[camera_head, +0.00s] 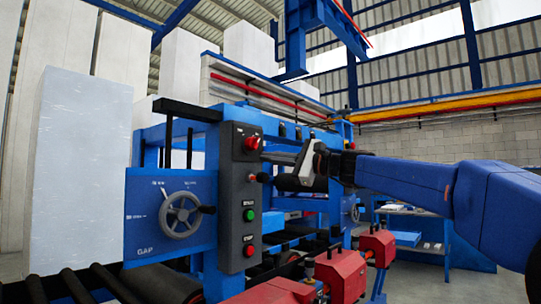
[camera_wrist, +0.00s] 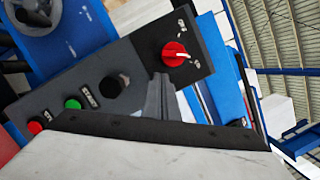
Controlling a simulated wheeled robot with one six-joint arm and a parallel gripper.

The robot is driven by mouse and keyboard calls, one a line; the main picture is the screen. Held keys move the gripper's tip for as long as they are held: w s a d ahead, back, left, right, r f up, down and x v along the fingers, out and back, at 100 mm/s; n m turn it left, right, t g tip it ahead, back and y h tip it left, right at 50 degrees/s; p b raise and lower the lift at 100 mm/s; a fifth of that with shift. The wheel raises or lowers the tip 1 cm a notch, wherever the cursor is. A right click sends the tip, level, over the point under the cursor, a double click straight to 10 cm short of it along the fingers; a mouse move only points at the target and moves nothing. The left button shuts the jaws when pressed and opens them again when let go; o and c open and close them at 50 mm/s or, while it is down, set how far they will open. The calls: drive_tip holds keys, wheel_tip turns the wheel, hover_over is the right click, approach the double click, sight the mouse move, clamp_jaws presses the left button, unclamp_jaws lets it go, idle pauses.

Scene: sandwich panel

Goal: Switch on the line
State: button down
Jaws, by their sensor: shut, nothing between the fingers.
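The dark control panel (camera_head: 240,195) stands upright on the blue machine. Its red rotary switch (camera_head: 251,143) is at the top, and it also shows in the wrist view (camera_wrist: 175,53) with white marks beside it. Below it come a black knob (camera_wrist: 115,85), a green button (camera_head: 249,215) labelled START in the wrist view, and a red button (camera_head: 249,250). My gripper (camera_head: 272,158) is shut and empty. In the wrist view its fingertips (camera_wrist: 160,82) show between the red switch and the black knob, close to the panel. I cannot tell whether they touch it.
A handwheel (camera_head: 181,215) on a blue plate marked GAP is left of the panel. Red clamp units (camera_head: 340,272) and rollers (camera_head: 75,285) lie low in front. A tall white block (camera_head: 80,170) stands at the far left. A black bar (camera_head: 187,110) juts out above the panel.

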drive_tip(key=w+v, duration=0.1)
drive_tip(key=v, duration=0.9)
drive_tip(key=shift+w+d+f, duration=0.15)
drive_tip(key=shift+d+f, duration=0.25)
drive_tip(key=shift+d, duration=0.15)
